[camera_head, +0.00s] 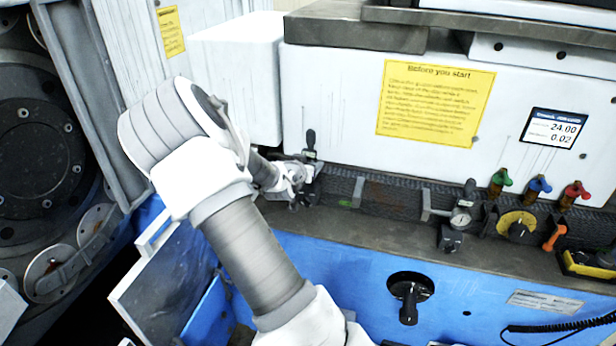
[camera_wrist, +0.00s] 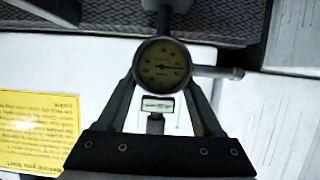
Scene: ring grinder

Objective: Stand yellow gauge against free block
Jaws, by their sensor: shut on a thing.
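A round dial gauge (camera_wrist: 164,66) with a yellowish face sits between the two fingers of my gripper (camera_wrist: 163,80) in the wrist view. Both fingers close on its sides. A rod runs from it toward the top edge and another stub points right. In the head view my gripper (camera_head: 292,180) is at the machine's dark ledge, left of centre; the held gauge is too small to make out there. A second gauge (camera_head: 460,217) with a pale dial stands on a dark block (camera_head: 450,239) to the right. I cannot tell which block is the free one.
Dark posts stand close to my gripper, one with a black knob (camera_head: 310,139). Pale brackets (camera_head: 427,205) are on the ledge (camera_head: 390,222).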

